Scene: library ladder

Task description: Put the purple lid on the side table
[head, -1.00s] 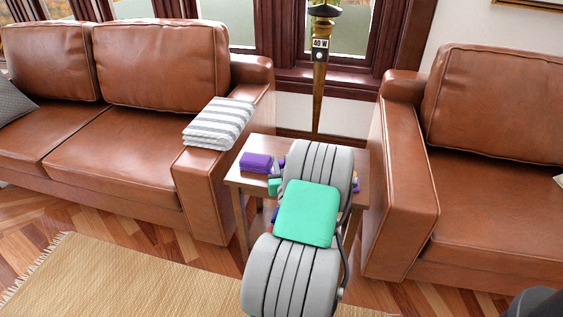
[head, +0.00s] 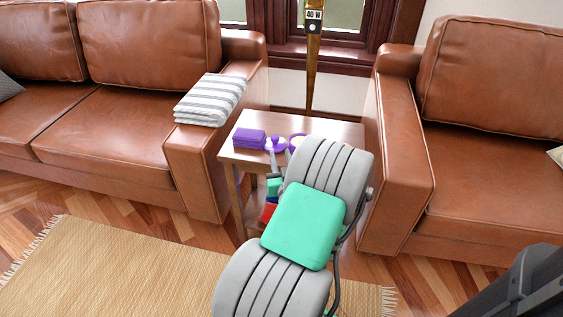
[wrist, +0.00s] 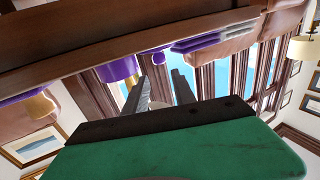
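The side table (head: 345,131) stands between the sofa and the armchair. On its top are a purple folded stack (head: 249,138), a small pale piece with a purple knob (head: 275,144) that looks like the purple lid, and a purple-rimmed round vessel (head: 297,140) partly behind my arm. The wrist view looks upside down: the table edge (wrist: 130,42) crosses the top, with a purple rounded piece (wrist: 158,58) and a purple cylinder (wrist: 117,70) by it. My gripper (wrist: 165,85) shows two fingers apart, with nothing clearly held.
The brown sofa (head: 130,140) with a striped folded blanket (head: 210,99) is close on the table's left. The armchair (head: 405,160) is close on its right. A woven rug (head: 120,265) lies in front.

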